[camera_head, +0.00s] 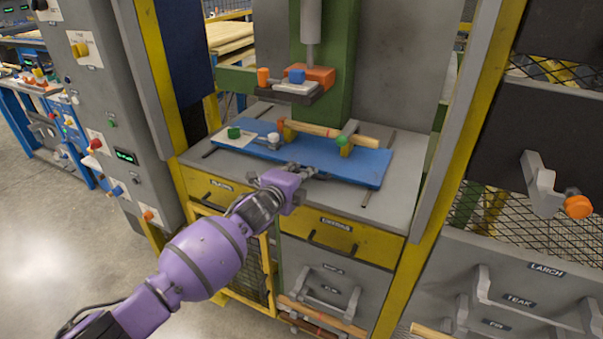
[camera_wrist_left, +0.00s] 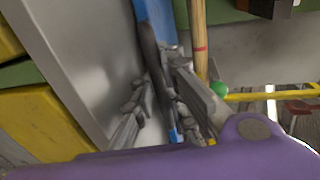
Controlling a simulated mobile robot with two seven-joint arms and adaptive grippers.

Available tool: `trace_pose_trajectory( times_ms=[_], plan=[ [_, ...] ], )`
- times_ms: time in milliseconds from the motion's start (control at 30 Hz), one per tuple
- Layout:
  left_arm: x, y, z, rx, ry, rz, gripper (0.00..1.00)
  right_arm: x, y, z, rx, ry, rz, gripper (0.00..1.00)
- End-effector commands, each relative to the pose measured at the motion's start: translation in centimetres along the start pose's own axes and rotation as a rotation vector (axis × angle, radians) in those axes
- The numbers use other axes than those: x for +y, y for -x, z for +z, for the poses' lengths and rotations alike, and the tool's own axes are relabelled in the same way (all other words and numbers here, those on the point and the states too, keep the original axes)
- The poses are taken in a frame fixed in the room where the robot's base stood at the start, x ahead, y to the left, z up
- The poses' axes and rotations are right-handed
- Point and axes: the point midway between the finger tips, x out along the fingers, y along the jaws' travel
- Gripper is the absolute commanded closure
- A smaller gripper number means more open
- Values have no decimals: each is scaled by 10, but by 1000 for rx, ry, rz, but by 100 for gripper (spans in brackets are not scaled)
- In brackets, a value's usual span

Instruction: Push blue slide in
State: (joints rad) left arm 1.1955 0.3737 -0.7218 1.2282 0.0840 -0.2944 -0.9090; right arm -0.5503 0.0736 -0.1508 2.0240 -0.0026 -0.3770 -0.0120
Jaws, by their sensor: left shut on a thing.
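The blue slide (camera_head: 340,165) is a long flat board lying on the grey machine table, running left to right. Its blue edge also shows in the left wrist view (camera_wrist_left: 155,18). My left gripper (camera_head: 303,170) is at the slide's front edge, near its middle. My purple wrist hides part of the table front. My right gripper is not in view.
A wooden rod (camera_head: 325,130) with a red band lies across small holders on the slide. A clamp head (camera_head: 300,84) hangs above. Yellow drawers (camera_head: 345,235) are below, and yellow posts stand on both sides.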

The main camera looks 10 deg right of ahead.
Motion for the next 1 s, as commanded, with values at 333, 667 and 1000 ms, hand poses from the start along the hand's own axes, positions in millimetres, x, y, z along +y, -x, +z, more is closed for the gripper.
trace_pose_trajectory(
  times_ms=[333,667,1000],
  plan=[
    [-2,0,0,0,-1,-2,71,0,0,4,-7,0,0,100],
    [0,11,1,0,0,0,71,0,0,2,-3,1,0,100],
    [-1,59,1,0,-2,-3,71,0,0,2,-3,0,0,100]
  ],
)
